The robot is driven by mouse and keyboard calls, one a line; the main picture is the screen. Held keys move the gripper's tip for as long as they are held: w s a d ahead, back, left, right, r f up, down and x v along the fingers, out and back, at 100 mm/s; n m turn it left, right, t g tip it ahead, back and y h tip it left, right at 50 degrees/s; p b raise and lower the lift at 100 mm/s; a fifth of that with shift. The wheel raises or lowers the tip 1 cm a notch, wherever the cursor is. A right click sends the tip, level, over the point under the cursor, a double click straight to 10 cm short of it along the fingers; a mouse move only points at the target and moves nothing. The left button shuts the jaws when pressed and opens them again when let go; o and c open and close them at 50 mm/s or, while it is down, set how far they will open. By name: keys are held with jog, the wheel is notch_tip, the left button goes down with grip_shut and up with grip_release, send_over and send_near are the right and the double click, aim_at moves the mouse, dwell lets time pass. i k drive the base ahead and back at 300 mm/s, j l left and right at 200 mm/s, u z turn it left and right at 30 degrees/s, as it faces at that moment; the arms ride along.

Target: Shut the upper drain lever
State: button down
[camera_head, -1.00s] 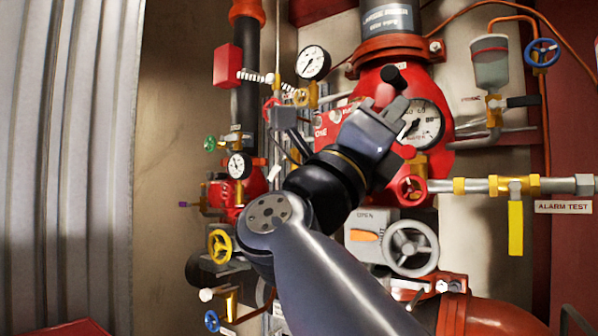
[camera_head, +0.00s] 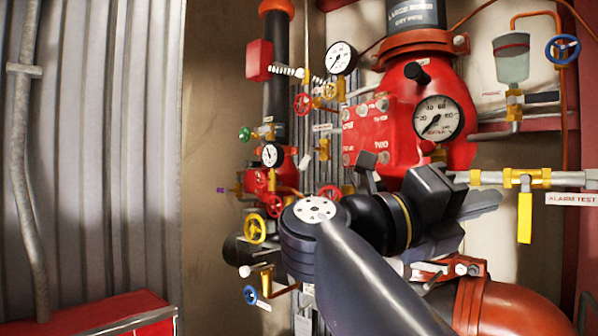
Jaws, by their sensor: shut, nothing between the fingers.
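My gripper (camera_head: 484,203) is shut and empty. It points right, in front of the lower part of the red valve body and just below the pipe with the yellow lever. No readable label marks the upper drain lever, so I cannot tell which handle it is. A small brass valve (camera_head: 323,148) with a pale handle (camera_head: 305,161) stands left of the red valve body. A yellow lever (camera_head: 525,217) hangs straight down beside the ALARM TEST label. A brass valve (camera_head: 514,103) with a dark lever (camera_head: 541,97) sits under the cup. My gripper appears apart from these levers.
The red valve body (camera_head: 383,130) carries a large gauge (camera_head: 438,118). Several handwheels crowd the left pipework, including a yellow one (camera_head: 255,229) and a blue one (camera_head: 250,294). My arm hides the lower middle. A red box (camera_head: 100,318) stands at lower left.

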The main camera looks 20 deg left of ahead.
aim_at(308, 158)
jog(key=u, duration=1.4)
jog(key=i+l+u, duration=0.2)
jog(key=i+l, duration=0.25)
jog(key=l, duration=0.15)
jog(key=i+l, duration=0.25)
jog(key=l, duration=0.15)
jog(key=i+l, duration=0.2)
jog(key=l, duration=0.15)
